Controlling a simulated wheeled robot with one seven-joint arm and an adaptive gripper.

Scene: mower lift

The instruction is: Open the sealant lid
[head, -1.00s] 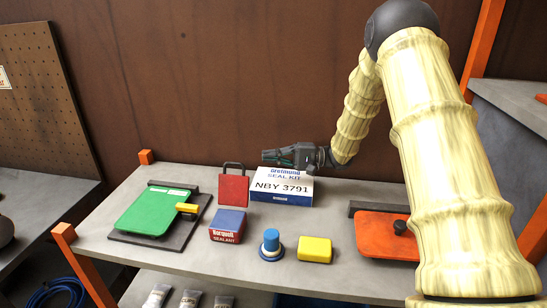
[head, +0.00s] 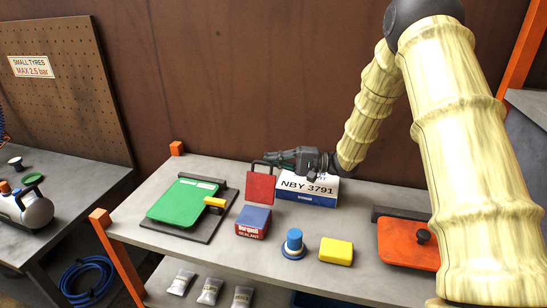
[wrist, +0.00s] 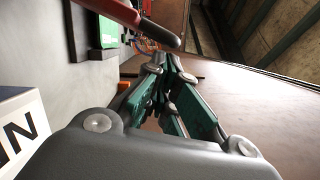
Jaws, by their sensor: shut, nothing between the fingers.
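The sealant box (head: 252,223), red with a blue top and the word SEALANT on its front, stands mid-table. Behind it a red panel (head: 260,188) with a dark loop handle stands upright; whether it is the sealant lid I cannot tell. A green lid (head: 183,201) with a yellow handle lies flat at the left on a dark base. My gripper (head: 273,156) is shut and empty, pointing left close to the panel's handle; contact is unclear. In the wrist view my gripper (wrist: 165,78) is below the handle (wrist: 160,34) in the picture.
A blue knob (head: 294,241), a yellow block (head: 336,251) and an orange lid (head: 405,243) with a black knob are to the right. A brown wall (head: 270,80) closes the back.

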